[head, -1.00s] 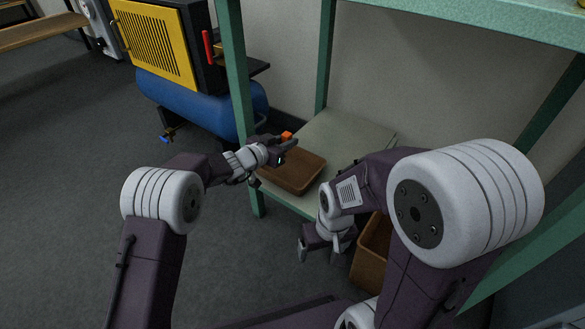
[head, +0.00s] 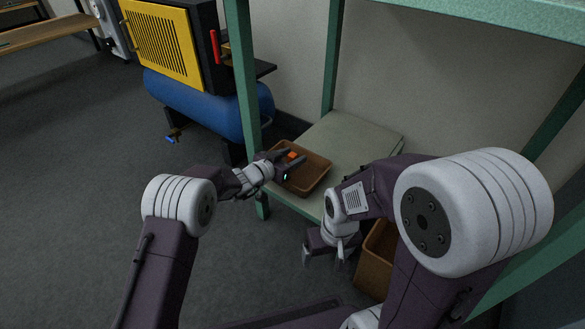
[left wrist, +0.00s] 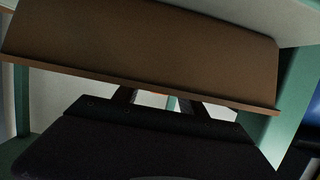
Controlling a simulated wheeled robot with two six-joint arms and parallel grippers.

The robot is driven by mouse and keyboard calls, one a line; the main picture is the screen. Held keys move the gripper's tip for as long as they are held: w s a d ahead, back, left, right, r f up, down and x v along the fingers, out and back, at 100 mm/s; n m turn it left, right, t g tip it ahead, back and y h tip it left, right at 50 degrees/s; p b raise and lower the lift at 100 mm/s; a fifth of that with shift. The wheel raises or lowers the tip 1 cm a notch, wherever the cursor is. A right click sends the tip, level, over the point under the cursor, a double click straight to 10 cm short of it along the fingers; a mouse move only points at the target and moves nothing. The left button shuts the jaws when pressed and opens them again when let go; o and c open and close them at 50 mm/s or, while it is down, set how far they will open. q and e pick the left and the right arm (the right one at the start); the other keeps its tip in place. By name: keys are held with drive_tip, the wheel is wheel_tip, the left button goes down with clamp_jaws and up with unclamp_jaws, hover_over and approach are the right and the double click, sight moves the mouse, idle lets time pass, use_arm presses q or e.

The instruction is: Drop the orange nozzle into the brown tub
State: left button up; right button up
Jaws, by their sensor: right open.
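The brown tub (head: 318,180) sits on the pale lower shelf, near its left front corner. The small orange nozzle (head: 293,155) is between the fingers of my left gripper (head: 289,159), over the tub's left part in the head view. In the left wrist view the tub's brown wall (left wrist: 150,45) fills the top, and its rim hides the fingertips and most of the nozzle (left wrist: 155,93). My left gripper is shut on the nozzle. My right gripper (head: 321,262) is open and empty, pointing down in front of the shelf.
The green shelf frame (head: 244,75) has a post left of the tub and a top board above. A tan bin (head: 372,272) stands below the shelf near my right gripper. A yellow and blue machine (head: 165,50) stands behind left.

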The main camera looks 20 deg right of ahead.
use_arm(q)
drive_tip(key=shift+s+a+r+p, duration=0.15)
drive_tip(key=shift+a+r+p, duration=0.05)
drive_tip(key=shift+a+p, duration=0.1)
drive_tip(key=p+v, duration=0.4)
drive_tip(key=v, duration=0.3)
drive_tip(key=shift+s+a+r, duration=0.15)
drive_tip(key=shift+r, duration=0.05)
drive_tip(key=shift+s+a, duration=0.3)
drive_tip(key=shift+a, duration=0.05)
